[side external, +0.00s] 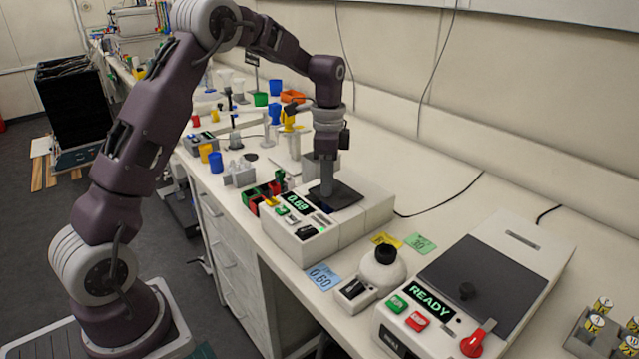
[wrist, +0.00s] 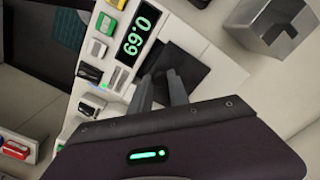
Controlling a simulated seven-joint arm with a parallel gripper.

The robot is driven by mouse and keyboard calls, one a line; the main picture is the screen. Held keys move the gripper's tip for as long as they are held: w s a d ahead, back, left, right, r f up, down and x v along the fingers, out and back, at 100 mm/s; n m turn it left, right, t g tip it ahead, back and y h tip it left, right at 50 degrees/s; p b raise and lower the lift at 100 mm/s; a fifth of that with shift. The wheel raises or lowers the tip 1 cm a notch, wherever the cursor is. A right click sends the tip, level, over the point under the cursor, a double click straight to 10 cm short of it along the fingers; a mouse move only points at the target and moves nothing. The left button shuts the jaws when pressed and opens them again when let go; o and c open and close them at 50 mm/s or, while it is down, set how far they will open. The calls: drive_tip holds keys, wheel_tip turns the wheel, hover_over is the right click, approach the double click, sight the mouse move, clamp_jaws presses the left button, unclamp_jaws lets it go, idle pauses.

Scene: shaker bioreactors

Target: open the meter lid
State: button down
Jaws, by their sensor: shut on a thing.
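The meter (side external: 365,210) is a pale box on the bench with a green display reading 0.69. Its dark, flat, square lid (side external: 345,196) lies on its top. In the wrist view the lid (wrist: 182,68) shows beside the display (wrist: 135,38). My gripper (side external: 327,190) points down at the lid, with its fingertips at the lid's surface. In the wrist view my gripper (wrist: 163,82) has its fingers close together over the near part of the lid. It is shut on the lid's grip, which the fingers mostly hide. I cannot tell whether the lid is raised at all.
A shaker with a READY display (side external: 432,302) and a dark cover stands front right. A small white device (side external: 380,272) with a black top sits between it and the meter. Colored cups and stands crowd the bench behind. A blue 0.60 card (side external: 323,276) lies at the front edge.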

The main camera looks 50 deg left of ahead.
sight(348, 187)
drive_tip(key=w, duration=0.6)
drive_tip(key=shift+w, duration=0.25)
drive_tip(key=c, duration=1.3)
unclamp_jaws()
drive_tip(key=shift+o, duration=0.2)
wheel_tip(348, 187, up, 7)
